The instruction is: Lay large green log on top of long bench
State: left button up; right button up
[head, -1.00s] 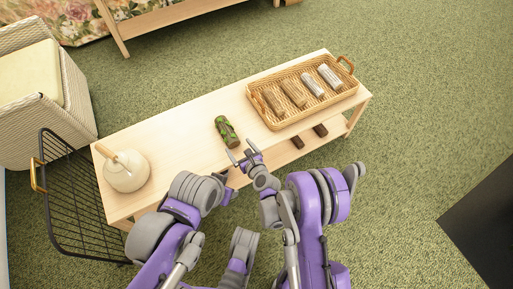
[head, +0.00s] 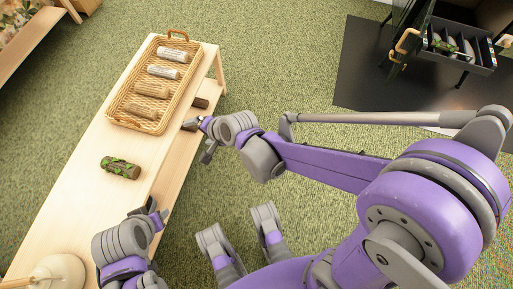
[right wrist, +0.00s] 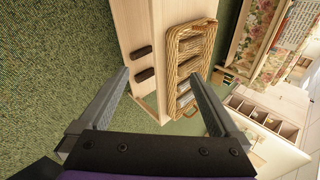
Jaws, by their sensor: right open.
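A brown log with green mossy patches (head: 120,167) lies on the pale top of the long bench (head: 72,205) in the head view. My right gripper (head: 205,141) is open and empty, beside the bench's right edge near the basket and apart from the green log. The right wrist view shows its two spread fingers (right wrist: 168,100) with nothing between them. The green log is not visible in the wrist view. My left gripper (head: 158,213) is by the bench's right edge, below the log in the picture; its jaw opening is unclear.
A wicker basket (head: 187,92) with several grey and brown logs stands on the bench. Dark pieces (right wrist: 143,52) lie on the lower shelf. A pale round vessel (head: 52,270) stands at the near end. A black open cabinet (head: 462,58) is top right, with green carpet (head: 285,60) clear between.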

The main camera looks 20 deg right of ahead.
jog(key=s+d+r+n+g+h, duration=0.2)
jog(key=s+d+n+h, duration=0.3)
jog(key=s+d+n, duration=0.5)
jog(key=s+d, duration=0.7)
jog(key=s, duration=0.2)
jog(key=shift+r, duration=0.1)
